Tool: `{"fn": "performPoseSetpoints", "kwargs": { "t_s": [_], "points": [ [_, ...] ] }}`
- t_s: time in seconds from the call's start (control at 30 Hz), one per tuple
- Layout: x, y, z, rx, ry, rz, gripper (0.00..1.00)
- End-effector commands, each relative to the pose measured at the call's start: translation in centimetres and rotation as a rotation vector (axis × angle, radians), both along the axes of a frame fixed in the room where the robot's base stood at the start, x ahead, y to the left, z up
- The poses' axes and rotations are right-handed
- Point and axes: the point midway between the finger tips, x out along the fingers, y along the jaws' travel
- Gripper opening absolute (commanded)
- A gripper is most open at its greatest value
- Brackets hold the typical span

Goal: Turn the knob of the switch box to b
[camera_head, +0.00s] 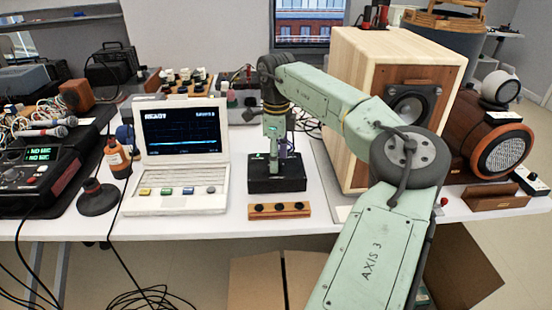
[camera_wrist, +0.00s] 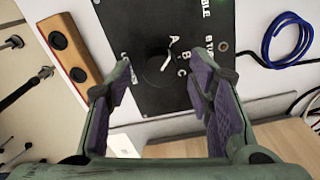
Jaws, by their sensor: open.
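The switch box (camera_head: 277,185) is a black box on the white table, right of the laptop. Its black top panel (camera_wrist: 150,20) fills the upper middle of the wrist view, with white letters A, B and C beside a dark round knob (camera_wrist: 157,70). A pale mark on the knob seems to point up and right, towards A. My gripper (camera_head: 276,150) is over the box, pointing down. In the wrist view my gripper (camera_wrist: 164,76) is open, its purple-padded fingers to either side of the knob with gaps. I cannot tell its height above the knob.
A wooden strip with black knobs (camera_head: 279,210) lies in front of the box. The laptop (camera_head: 180,145) stands left, and a large wooden speaker (camera_head: 355,100) stands close on the right. A blue cable (camera_wrist: 268,45) lies beside the box.

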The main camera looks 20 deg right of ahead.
Motion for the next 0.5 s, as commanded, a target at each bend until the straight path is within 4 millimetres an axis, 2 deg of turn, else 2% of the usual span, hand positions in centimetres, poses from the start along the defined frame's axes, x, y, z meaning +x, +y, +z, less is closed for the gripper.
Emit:
{"fn": "performPoseSetpoints", "kwargs": {
  "t_s": [0.13, 0.4, 0.5],
  "points": [
    [-0.03, 0.05, -1.01, 0.001, 0.0, 0.001, 0.47],
    [0.0, 0.06, -1.19, 0.001, -0.001, 0.0, 0.47],
    [0.0, 0.07, -1.18, 0.001, -0.001, 0.0, 0.42]
  ]
}}
